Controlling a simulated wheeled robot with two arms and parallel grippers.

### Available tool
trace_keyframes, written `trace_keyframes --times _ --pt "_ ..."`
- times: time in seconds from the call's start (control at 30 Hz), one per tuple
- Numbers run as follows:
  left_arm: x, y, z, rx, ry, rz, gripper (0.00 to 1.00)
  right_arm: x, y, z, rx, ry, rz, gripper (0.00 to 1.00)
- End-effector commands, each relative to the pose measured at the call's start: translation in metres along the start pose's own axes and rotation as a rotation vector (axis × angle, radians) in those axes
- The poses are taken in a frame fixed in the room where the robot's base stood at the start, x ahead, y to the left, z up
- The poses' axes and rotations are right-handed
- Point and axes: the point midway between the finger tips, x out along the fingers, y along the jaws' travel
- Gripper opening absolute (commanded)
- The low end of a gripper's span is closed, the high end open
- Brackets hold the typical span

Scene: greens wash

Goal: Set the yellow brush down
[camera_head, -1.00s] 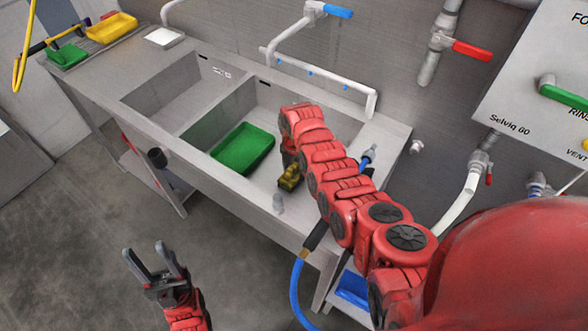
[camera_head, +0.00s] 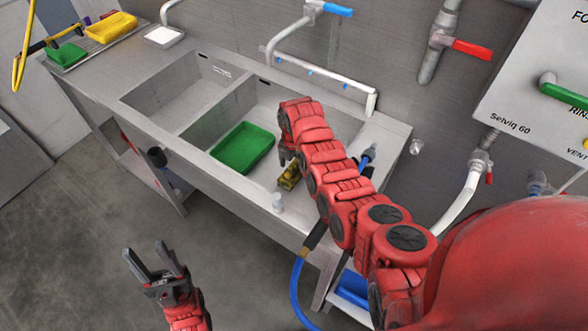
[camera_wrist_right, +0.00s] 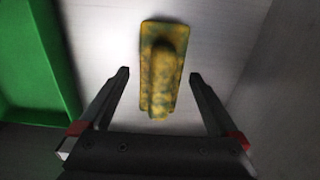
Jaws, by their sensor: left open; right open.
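The yellow brush (camera_head: 289,177), mottled with dark stains, lies on the floor of the right sink basin (camera_head: 262,97). It also shows in the right wrist view (camera_wrist_right: 163,62), lying lengthwise beyond my open fingers with its handle toward me. My right gripper (camera_wrist_right: 160,76) is open and empty above the brush, one finger to each side and apart from it. In the head view my right arm largely hides this gripper. My left gripper (camera_head: 145,248) is open and empty over the floor in front of the sink.
A green tray (camera_head: 243,149) lies in the same basin, left of the brush. The left basin (camera_head: 178,84) looks empty. Yellow (camera_head: 111,27) and green (camera_head: 66,54) containers stand at the counter's far left. A white faucet pipe (camera_head: 325,74) spans the back of the right basin.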

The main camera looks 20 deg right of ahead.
Motion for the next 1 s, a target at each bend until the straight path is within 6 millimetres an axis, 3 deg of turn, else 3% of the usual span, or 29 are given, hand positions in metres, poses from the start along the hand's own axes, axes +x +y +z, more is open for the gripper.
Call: trace_keyframes --times 0.4,0.5,1.0 --pt "-0.02 0.001 0.003 0.0 0.0 0.0 0.5 -0.077 0.001 0.001 0.002 -0.005 0.007 0.97" --pt "0.0 0.0 0.0 0.0 0.0 0.0 0.5 -0.099 -0.001 0.0 0.002 0.001 0.002 0.97" --pt "0.003 0.0 -0.001 0.0 0.0 0.0 0.5 -0.106 -0.001 0.0 0.002 0.0 0.0 0.97"
